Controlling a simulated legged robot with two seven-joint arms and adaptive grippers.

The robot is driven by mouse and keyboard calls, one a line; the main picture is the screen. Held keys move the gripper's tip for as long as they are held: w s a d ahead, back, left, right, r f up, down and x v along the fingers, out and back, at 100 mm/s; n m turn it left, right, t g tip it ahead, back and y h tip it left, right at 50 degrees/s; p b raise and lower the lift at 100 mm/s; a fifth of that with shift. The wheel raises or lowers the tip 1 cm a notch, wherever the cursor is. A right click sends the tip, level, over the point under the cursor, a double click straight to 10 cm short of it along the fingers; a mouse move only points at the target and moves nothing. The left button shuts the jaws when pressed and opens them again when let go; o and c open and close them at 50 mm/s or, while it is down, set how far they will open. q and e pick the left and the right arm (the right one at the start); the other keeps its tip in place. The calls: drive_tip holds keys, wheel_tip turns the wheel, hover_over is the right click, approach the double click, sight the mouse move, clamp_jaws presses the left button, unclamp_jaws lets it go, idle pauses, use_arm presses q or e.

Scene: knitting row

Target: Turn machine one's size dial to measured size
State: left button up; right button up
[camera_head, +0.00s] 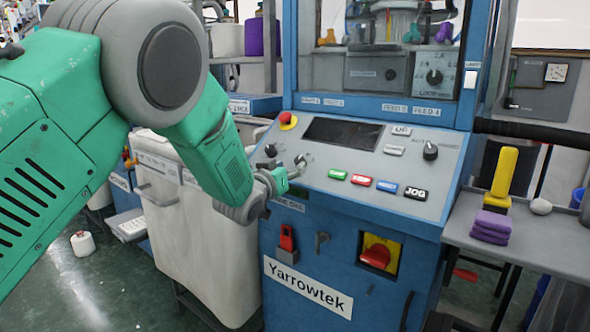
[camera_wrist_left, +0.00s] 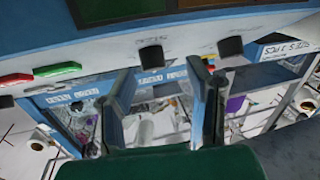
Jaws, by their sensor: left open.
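A dial (camera_head: 434,77) with numbers around a black knob is on a grey plate behind the machine's window in the head view; the lettering below it seems to begin with "LOOP". My left gripper (camera_head: 287,174) is at the left part of the sloped control panel (camera_head: 335,162), well below and left of that dial. In the left wrist view its two fingers (camera_wrist_left: 162,72) stand apart with nothing between them. Two black knobs (camera_wrist_left: 151,56) (camera_wrist_left: 230,46) show just beyond the fingertips; I cannot tell whether a finger touches either. My right gripper is not in view.
The panel carries a red stop button (camera_head: 288,119), a dark screen (camera_head: 342,133), coloured push buttons (camera_head: 360,180) and a black knob (camera_head: 430,151). A red switch (camera_head: 376,255) is below. A white bin (camera_head: 205,250) stands left; a grey shelf (camera_head: 545,240) holds purple and yellow items.

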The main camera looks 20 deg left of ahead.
sight(297, 163)
use_arm(q)
drive_tip(key=shift+w+d, duration=0.2)
drive_tip(key=shift+w, duration=0.35)
drive_tip(key=shift+w+d, duration=0.15)
drive_tip(key=shift+w, duration=0.4)
drive_tip(key=shift+w+d+r, duration=0.1)
drive_tip(key=shift+w+d, duration=0.3)
drive_tip(key=shift+d, duration=0.1)
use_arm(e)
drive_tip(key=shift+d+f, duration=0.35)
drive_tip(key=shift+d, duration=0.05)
use_arm(q)
drive_tip(key=shift+a, duration=0.1)
drive_tip(key=shift+a, duration=0.2)
clamp_jaws()
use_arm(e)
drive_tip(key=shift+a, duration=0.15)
